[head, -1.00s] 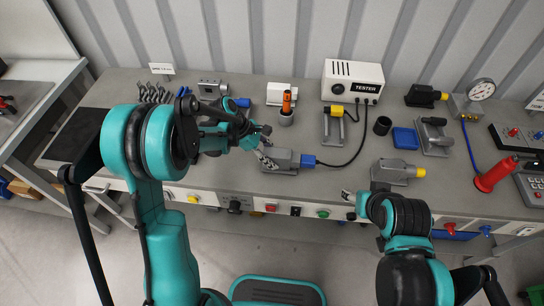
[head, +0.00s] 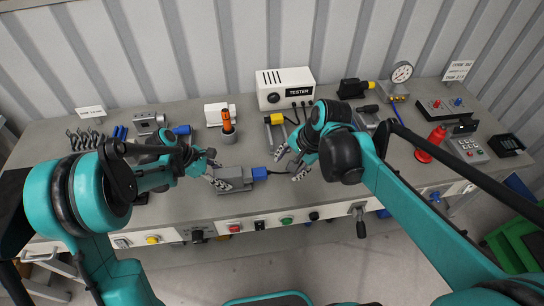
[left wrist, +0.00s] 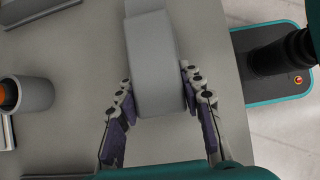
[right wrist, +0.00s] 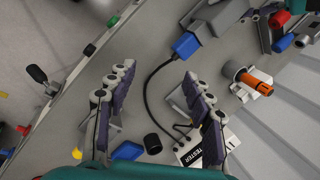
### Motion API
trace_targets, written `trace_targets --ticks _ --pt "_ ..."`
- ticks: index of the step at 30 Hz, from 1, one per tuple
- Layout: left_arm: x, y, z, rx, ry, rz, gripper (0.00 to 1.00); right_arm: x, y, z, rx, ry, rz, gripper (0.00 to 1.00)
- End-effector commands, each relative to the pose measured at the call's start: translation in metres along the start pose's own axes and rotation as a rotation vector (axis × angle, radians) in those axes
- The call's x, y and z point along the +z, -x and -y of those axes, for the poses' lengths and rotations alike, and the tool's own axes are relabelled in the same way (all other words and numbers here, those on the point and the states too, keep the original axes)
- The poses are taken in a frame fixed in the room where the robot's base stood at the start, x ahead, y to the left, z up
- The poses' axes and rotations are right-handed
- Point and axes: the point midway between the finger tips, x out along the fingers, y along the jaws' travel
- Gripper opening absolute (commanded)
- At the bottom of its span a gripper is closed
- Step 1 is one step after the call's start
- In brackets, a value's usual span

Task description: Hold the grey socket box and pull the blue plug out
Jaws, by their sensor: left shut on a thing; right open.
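The grey socket box (head: 236,179) lies near the front edge of the bench. The blue plug (head: 260,173) sits in its right end, with a dark cable running off it. My left gripper (head: 220,184) is shut on the left end of the box; the left wrist view shows the box (left wrist: 155,70) between its fingers (left wrist: 157,92). My right gripper (head: 290,171) is open and empty, just to the right of the plug. In the right wrist view the plug (right wrist: 186,45) lies beyond the open fingertips (right wrist: 156,78), apart from them.
The white tester (head: 285,88) stands at the back, with cables plugged into its front. An orange-handled tool in a grey cup (head: 228,130) stands behind the box. Switches and buttons line the bench front (head: 287,220). A red cone-shaped thing (head: 432,143) stands to the right.

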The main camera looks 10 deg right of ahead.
Motion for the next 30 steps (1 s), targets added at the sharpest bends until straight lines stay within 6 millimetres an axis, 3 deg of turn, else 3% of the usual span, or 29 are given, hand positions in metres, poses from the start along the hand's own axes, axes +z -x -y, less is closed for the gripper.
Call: trace_targets --ticks 6,13,22,30 --pt "0.000 0.000 0.000 0.000 0.000 -0.001 0.05 -0.015 -0.038 0.035 0.067 -0.351 0.149 0.52" --pt "0.000 0.000 0.000 0.000 0.000 -0.001 0.05 -0.022 -0.071 0.054 0.150 -0.608 0.250 0.52" --pt "0.000 -0.001 0.000 0.000 0.000 -0.001 0.05 -0.019 -0.098 0.058 0.185 -0.696 0.282 0.52" --pt "0.000 -0.001 0.000 0.000 0.000 -0.001 0.05 -0.003 -0.146 0.054 0.184 -0.694 0.281 0.52"
